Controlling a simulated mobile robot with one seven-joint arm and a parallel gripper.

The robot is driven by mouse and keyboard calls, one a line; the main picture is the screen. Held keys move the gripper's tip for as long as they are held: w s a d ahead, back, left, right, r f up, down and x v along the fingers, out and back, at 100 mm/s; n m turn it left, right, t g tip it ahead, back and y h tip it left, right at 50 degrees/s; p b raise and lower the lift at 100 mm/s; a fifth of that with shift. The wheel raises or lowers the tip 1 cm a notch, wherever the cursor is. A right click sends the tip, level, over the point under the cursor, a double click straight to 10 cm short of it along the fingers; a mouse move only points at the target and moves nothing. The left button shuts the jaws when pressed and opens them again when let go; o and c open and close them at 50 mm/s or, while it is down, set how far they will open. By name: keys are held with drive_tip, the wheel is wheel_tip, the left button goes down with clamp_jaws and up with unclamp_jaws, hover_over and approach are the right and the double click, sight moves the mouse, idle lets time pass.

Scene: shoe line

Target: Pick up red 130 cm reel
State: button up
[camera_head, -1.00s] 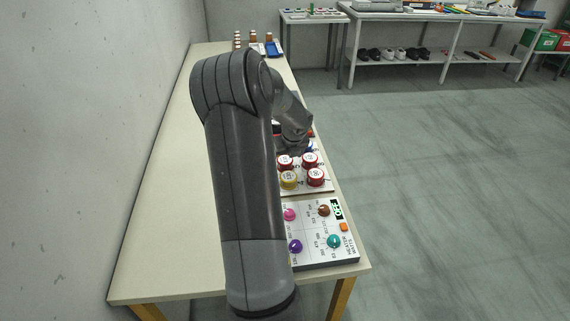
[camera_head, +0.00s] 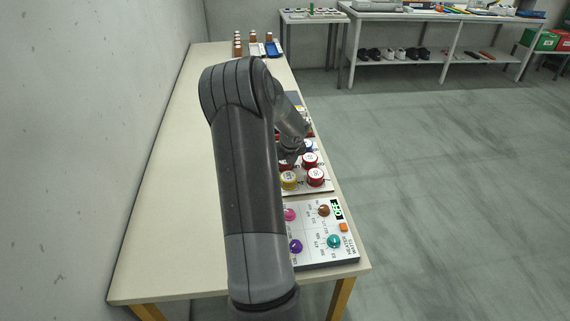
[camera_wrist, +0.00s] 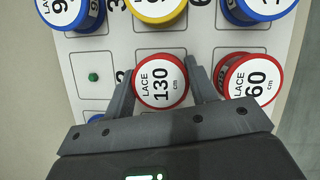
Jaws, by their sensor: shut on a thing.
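The red 130 cm reel (camera_wrist: 160,86) has a white label reading LACE 130 cm. In the wrist view it sits between the two fingers of my gripper (camera_wrist: 158,69), which are closed on its sides. It looks at about the same height as the red 60 cm reel (camera_wrist: 248,81) just to its right, and I cannot tell whether it is off the board. In the head view my gripper (camera_head: 290,158) is over the reel board, and the 130 cm reel is mostly hidden by it.
The white reel board (camera_wrist: 92,50) carries a blue reel (camera_wrist: 70,10), a yellow reel (camera_wrist: 155,8) and another blue reel (camera_wrist: 255,8). A green peg (camera_wrist: 93,77) stands bare at left. A panel with coloured knobs (camera_head: 347,252) lies nearer; the table's left side (camera_head: 175,190) is clear.

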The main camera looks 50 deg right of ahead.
drive_tip(key=shift+c, duration=0.6)
